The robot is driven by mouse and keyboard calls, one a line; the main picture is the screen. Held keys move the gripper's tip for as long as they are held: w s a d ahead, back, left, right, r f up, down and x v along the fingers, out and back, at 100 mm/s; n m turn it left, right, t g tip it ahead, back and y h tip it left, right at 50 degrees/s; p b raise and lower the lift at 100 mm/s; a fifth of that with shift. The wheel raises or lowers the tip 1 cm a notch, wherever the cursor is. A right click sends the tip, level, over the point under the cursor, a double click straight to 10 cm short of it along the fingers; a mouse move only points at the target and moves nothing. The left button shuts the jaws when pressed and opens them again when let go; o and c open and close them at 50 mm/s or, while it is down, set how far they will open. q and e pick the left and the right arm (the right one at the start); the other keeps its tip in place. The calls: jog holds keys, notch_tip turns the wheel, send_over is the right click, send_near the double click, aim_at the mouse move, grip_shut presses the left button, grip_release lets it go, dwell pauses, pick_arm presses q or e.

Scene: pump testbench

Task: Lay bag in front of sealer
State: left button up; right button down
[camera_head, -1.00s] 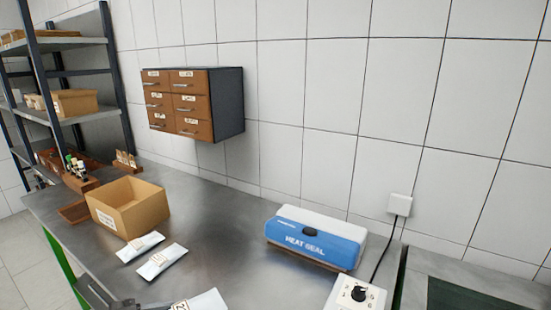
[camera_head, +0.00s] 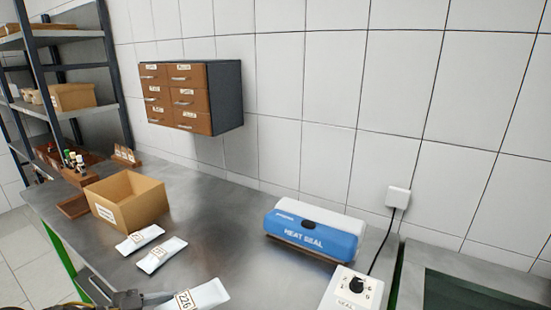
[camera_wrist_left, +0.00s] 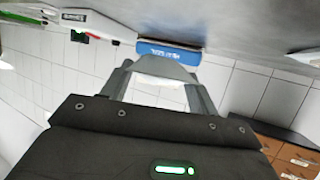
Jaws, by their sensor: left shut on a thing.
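The blue and white heat sealer (camera_head: 315,232) stands on the steel bench in the head view. Its blue front also shows beyond my fingers in the left wrist view (camera_wrist_left: 168,53). My left gripper (camera_head: 158,298) comes in at the bottom edge of the head view and is shut on the end of a white bag (camera_head: 208,293) with a "226" label. This bag is left of and nearer than the sealer, apart from it; its lower edge is cut off. In the wrist view the pale bag (camera_wrist_left: 160,92) lies between my fingers (camera_wrist_left: 160,80). My right gripper is out of view.
Two white bags (camera_head: 139,238) (camera_head: 161,254) lie beside a cardboard box (camera_head: 130,215). A white dial box (camera_head: 351,290) stands in front right of the sealer, with a black cable (camera_head: 381,246) to the wall. The bench between bags and sealer is clear.

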pick_arm(q)
jog(key=shift+r, duration=0.15)
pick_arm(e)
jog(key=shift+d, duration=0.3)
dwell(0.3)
pick_arm(q)
jog(key=shift+s+a+f, duration=0.1)
jog(key=shift+a+f, duration=0.2)
jog(key=shift+f, duration=0.05)
jog(key=w+a+r+n+t+y, duration=0.1)
jog(key=a+r+n+t+y, duration=0.3)
jog(key=a+n, duration=0.1)
jog(key=shift+w+r, duration=0.15)
jog(key=shift+r, duration=0.25)
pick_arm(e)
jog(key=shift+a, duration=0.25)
